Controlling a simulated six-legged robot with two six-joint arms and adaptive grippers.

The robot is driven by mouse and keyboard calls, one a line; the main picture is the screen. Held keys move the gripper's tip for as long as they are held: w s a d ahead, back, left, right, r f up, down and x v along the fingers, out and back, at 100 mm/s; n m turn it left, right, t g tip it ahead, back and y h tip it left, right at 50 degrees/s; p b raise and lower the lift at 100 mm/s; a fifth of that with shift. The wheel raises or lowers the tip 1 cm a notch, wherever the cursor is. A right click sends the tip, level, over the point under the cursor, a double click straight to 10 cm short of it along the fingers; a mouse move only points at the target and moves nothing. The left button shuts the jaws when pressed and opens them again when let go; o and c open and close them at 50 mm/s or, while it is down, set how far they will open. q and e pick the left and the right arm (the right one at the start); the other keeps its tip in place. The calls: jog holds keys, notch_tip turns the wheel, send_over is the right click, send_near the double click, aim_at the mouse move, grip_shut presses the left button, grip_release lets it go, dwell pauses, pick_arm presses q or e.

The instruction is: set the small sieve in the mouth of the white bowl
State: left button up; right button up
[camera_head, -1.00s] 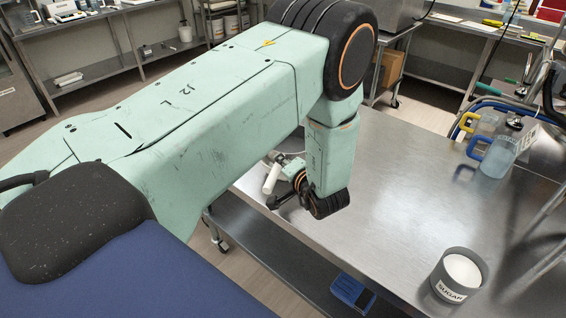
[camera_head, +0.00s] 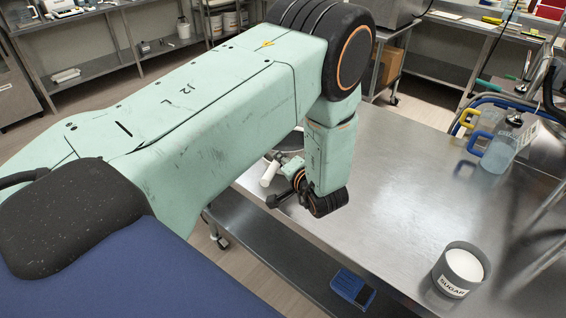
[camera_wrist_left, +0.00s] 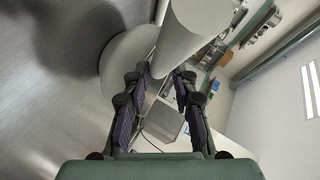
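My left arm crosses the head view. Its gripper (camera_head: 272,197) is low over the near left edge of the steel table. A short white cylinder (camera_head: 268,175), which looks like the sieve's handle, shows beside it. In the left wrist view the two fingers of my left gripper (camera_wrist_left: 163,80) close on either side of this white cylinder (camera_wrist_left: 190,35). A pale round shape (camera_wrist_left: 122,65) lies behind it; I cannot tell whether this is the white bowl or the sieve. In the head view a round rim (camera_head: 291,146) is mostly hidden behind my forearm. My right gripper is not in view.
A grey sugar tub (camera_head: 462,270) stands at the table's front right. Clear jugs with yellow and blue handles (camera_head: 492,150) stand at the right. The middle of the steel table (camera_head: 395,190) is clear. A blue item (camera_head: 352,288) lies on the lower shelf.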

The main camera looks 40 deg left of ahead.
pick_arm(q)
jog(key=o, duration=0.3)
jog(key=shift+w+f, duration=0.1)
jog(key=shift+v, duration=3.75)
jog(key=shift+d, duration=0.1)
